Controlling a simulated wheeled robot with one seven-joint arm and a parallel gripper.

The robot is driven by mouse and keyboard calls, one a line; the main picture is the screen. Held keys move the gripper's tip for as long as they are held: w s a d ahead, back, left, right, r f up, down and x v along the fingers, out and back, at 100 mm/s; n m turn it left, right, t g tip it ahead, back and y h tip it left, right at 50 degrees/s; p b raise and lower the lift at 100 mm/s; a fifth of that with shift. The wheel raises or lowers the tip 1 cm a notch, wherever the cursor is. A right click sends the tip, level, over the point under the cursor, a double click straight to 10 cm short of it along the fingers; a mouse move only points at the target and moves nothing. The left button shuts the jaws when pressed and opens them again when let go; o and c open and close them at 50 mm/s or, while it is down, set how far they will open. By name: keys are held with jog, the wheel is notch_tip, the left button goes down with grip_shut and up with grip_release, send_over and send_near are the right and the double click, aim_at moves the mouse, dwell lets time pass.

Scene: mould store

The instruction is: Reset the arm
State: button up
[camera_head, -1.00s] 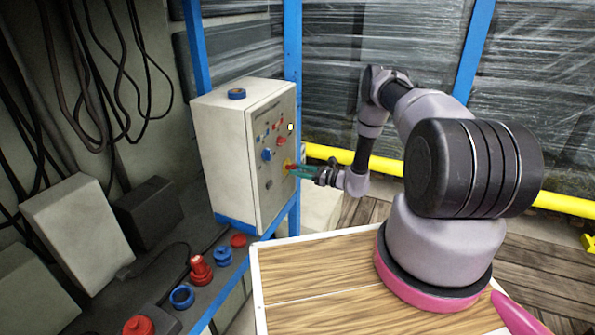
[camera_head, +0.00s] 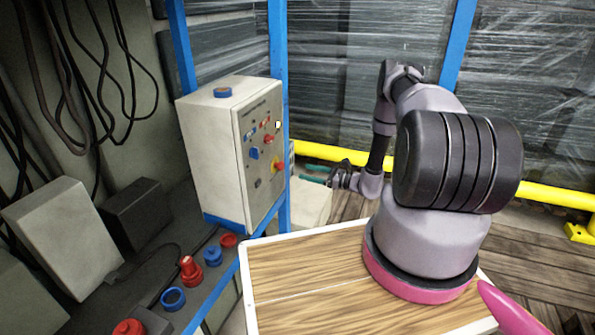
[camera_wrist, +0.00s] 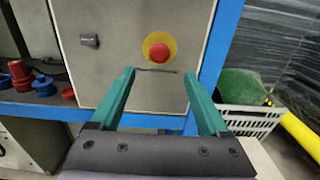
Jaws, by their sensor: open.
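My gripper (camera_head: 318,175) is at the end of my arm, to the right of the control box and apart from it in the head view. In the wrist view the green fingers of my gripper (camera_wrist: 160,88) are spread with nothing between them. Beyond them is the front panel of the grey control box (camera_wrist: 150,100), with a red mushroom button on a yellow disc (camera_wrist: 159,52) and a black switch (camera_wrist: 89,41). In the head view the control box (camera_head: 212,150) stands upright on the bench, its panel facing my arm.
Red and blue parts (camera_head: 190,270) lie on the dark bench at left. Blue posts (camera_head: 277,60) stand by the box. A yellow rail (camera_head: 545,198) runs behind my arm. In the wrist view a white crate (camera_wrist: 252,121) holds something green. Cables hang at left.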

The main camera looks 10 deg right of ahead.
jog(key=shift+v, duration=0.95)
jog(key=shift+r, duration=0.15)
jog(key=s+a+r+n+g+h, duration=0.1)
jog(key=s+a+r+n+g, duration=0.2)
jog(key=r, duration=0.8)
jog(key=s+a+r+n+g+h, duration=0.15)
jog(key=r+n+g, duration=0.35)
jog(key=r, duration=0.6)
jog(key=s+a+r+n+g, duration=0.25)
jog(key=r+n, duration=0.25)
jog(key=r, duration=0.6)
jog(key=s+d+r+n+t+h, duration=0.1)
jog(key=s+r+n+t+h, duration=0.2)
jog(key=s+r, duration=0.7)
jog(key=s+d+r+n+t+h, duration=0.1)
jog(key=s+r+n+t+h, duration=0.3)
jog(key=s, duration=1.1)
notch_tip(320, 180, up, 7)
jog(key=n+h, duration=0.1)
jog(key=h, duration=0.2)
jog(key=shift+s+d+f, duration=0.2)
jog(key=shift+s+f, duration=0.05)
